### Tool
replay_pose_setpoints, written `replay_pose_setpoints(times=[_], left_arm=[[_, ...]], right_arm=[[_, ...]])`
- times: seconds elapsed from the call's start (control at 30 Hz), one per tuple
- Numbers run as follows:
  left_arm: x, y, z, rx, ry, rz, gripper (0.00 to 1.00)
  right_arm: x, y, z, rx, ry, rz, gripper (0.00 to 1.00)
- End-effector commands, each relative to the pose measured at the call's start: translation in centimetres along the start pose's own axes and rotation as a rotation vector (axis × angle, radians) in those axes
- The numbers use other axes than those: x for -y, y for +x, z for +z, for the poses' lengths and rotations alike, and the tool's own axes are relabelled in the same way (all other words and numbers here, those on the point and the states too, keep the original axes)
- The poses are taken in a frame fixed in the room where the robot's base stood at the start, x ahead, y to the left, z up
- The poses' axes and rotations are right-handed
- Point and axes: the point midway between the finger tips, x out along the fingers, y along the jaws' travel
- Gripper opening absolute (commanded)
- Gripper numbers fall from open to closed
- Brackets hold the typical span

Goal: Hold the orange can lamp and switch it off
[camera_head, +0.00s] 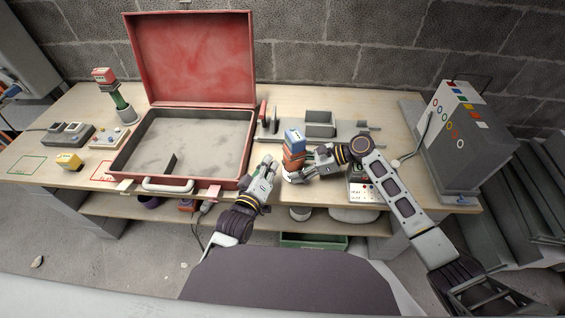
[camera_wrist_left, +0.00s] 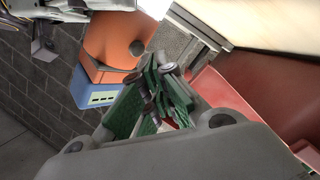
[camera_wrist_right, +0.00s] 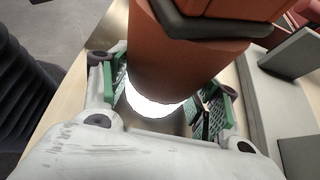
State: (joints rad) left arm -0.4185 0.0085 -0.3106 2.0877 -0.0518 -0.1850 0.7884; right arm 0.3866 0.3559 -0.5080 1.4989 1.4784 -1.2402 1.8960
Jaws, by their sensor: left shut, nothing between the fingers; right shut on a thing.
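The orange can lamp (camera_head: 292,160) stands upright in my right gripper (camera_head: 291,175), with a blue block (camera_head: 294,138) on top. My right gripper is shut around its lower body, which fills the right wrist view (camera_wrist_right: 180,65). A bright white glow (camera_wrist_right: 147,104) shows at its lower end there. In the left wrist view the lamp's orange side (camera_wrist_left: 112,35) has a dark round knob (camera_wrist_left: 137,48), with the blue block (camera_wrist_left: 95,97) beside it. My left gripper (camera_head: 272,160) is shut and empty, just left of the lamp and apart from it in the head view.
An open red case (camera_head: 243,170) lies left of my grippers. A red-topped green device (camera_head: 122,105), a grey switch box (camera_head: 68,133) and a yellow block (camera_head: 68,160) stand farther left. A grey rack (camera_head: 345,131) is behind the lamp. A grey cabinet (camera_head: 455,150) stands right.

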Motion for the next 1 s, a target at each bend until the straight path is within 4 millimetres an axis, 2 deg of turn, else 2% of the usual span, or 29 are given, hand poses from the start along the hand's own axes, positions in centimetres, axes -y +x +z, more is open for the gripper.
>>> replay_pose_setpoints(times=[1.0], left_arm=[[-0.50, 0.63, 0.44, 0.000, 0.000, 0.000, 0.00]], right_arm=[[-0.01, 0.00, -0.02, 0.000, 0.001, 0.000, 0.33]])
